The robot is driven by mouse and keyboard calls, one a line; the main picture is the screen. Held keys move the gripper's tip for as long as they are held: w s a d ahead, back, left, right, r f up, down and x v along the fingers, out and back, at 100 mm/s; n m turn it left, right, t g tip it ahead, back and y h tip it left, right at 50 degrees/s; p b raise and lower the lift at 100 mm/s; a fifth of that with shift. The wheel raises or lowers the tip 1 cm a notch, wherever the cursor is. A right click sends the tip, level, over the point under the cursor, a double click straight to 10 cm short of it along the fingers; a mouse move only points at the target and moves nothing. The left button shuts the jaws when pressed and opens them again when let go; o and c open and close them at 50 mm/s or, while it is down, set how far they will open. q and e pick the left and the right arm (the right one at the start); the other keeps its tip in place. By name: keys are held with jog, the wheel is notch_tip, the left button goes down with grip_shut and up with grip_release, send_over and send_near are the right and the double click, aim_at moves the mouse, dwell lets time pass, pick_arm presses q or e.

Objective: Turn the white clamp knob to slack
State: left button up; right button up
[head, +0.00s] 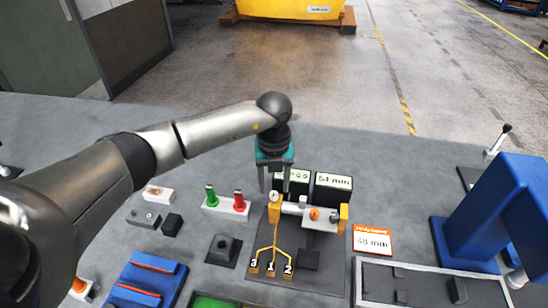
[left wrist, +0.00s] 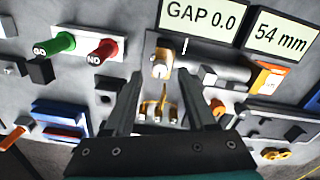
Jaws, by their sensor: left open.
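The white clamp knob (head: 274,197) appears as a small pale round piece at the left end of a fixture with orange-yellow end posts. In the left wrist view the knob (left wrist: 160,64) is just beyond and between my fingertips, with a short white mark beside it. My left gripper (head: 274,188) is open and points down over it; the gripper also shows in the left wrist view (left wrist: 160,80) with nothing between its fingers. I cannot tell from the head view how far above the knob the fingertips are. My right gripper is out of view.
Black displays reading GAP 0.0 (left wrist: 201,15) and 54 mm (head: 333,183) stand behind the fixture. A yellow three-way piece (head: 272,250) marked 3, 1, 2 lies in front. Green (head: 211,196) and red (head: 238,201) buttons are left. A blue frame (head: 500,215) stands right.

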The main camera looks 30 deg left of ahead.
aim_at(274, 193)
pick_arm(q)
notch_tip(274, 193, up, 13)
jog(key=shift+b, duration=0.45)
